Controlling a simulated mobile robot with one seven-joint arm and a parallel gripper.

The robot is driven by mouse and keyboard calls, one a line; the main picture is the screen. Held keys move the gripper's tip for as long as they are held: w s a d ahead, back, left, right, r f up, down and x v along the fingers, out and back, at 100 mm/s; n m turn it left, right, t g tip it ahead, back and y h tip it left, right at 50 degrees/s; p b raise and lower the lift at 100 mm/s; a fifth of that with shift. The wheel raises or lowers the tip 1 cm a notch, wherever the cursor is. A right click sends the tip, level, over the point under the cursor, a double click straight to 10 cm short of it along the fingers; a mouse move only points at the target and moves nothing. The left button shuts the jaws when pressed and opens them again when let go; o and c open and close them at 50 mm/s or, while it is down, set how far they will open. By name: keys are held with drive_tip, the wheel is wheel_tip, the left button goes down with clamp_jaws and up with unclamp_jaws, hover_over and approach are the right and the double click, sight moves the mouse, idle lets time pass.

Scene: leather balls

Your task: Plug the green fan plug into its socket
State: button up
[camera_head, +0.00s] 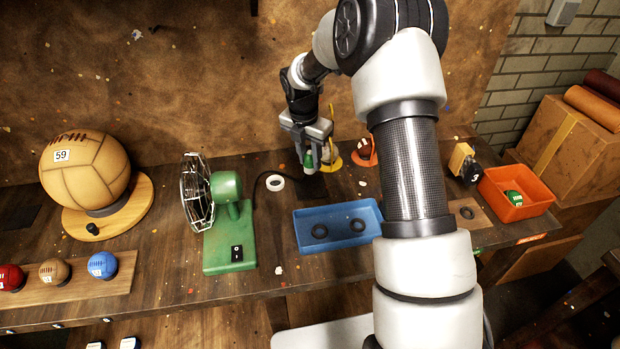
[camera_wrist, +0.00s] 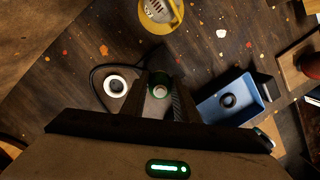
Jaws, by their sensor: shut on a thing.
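My gripper (camera_head: 311,166) is shut on the green plug (camera_head: 308,159), over the back middle of the bench. In the wrist view the plug (camera_wrist: 159,79) sits between the two fingers, with a pale round end showing. The green fan (camera_head: 228,187) with a wire cage stands on the bench left of my gripper. A dark cable (camera_head: 258,183) curves from the fan side toward the plug. I cannot make out the socket for certain. A dark patch (camera_head: 312,187) lies below my gripper. I cannot tell the plug's height above the bench.
A blue tray (camera_head: 310,237) with dark rings stands in front. A yellow stand (camera_head: 332,163) and an orange stand (camera_head: 365,158) are close on the right. An orange bin (camera_head: 537,203) is farther right.

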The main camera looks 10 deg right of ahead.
drive_tip(key=shift+f, duration=3.15)
drive_tip(key=shift+f, duration=0.1)
drive_tip(key=shift+f, duration=0.15)
drive_tip(key=o, duration=1)
